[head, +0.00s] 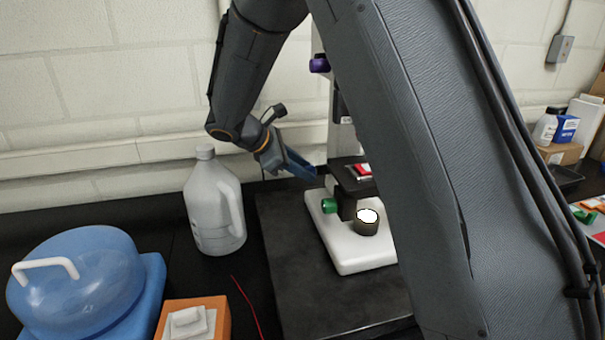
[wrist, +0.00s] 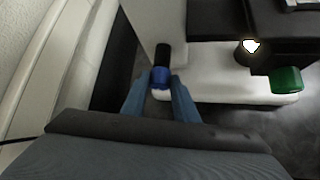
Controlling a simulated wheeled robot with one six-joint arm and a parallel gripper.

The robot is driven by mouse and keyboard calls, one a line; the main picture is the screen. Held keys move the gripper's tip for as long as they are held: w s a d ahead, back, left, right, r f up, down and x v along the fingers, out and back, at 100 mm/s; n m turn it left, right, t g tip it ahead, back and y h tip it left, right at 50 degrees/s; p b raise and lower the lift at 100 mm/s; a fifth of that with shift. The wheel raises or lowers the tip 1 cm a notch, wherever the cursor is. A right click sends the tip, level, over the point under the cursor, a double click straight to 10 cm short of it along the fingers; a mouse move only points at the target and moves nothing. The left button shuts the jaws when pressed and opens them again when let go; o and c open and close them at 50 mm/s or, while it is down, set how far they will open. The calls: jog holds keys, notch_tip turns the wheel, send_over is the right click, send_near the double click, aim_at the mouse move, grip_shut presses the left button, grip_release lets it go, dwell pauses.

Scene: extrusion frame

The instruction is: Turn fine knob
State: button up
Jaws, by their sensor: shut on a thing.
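A microscope with a white base (head: 345,240) stands on a dark board. In the wrist view, a blue knob (wrist: 160,77) sticks out from its white body on a black collar (wrist: 163,54). My gripper (wrist: 160,86) has its two blue-grey fingers on either side of this knob and is shut on it. In the head view, my gripper (head: 306,172) is behind the microscope's left side, and the blue knob is hidden there. A green knob (head: 329,206) sits low on the near side; it also shows in the wrist view (wrist: 286,80), apart from my fingers.
A lit round lamp (head: 367,222) sits on the base under the stage (head: 352,178). A purple knob (head: 319,65) is higher up. A translucent jug (head: 214,205) stands left of the board, with a blue domed container (head: 80,280) and an orange box (head: 205,318) nearer. The wall is close behind.

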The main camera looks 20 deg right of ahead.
jog(key=m+t+b, duration=0.1)
jog(key=b, duration=0.3)
jog(key=m+t+b, duration=0.1)
jog(key=t+b, duration=0.1)
jog(key=b, duration=0.3)
jog(key=m+t+b, duration=0.1)
jog(key=t+b, duration=0.1)
jog(key=b, duration=0.2)
jog(key=shift+s+f+h+b, duration=0.3)
jog(key=shift+s+f+h, duration=0.05)
jog(key=shift+f+h, duration=0.05)
jog(key=shift+r+t+b, duration=0.15)
jog(key=shift+t+b, duration=0.15)
jog(key=shift+b, duration=0.4)
jog(key=o, duration=1.1)
jog(key=shift+s, duration=0.1)
jog(key=shift+c, duration=0.2)
jog(key=b+v, duration=0.1)
jog(key=v, duration=0.7)
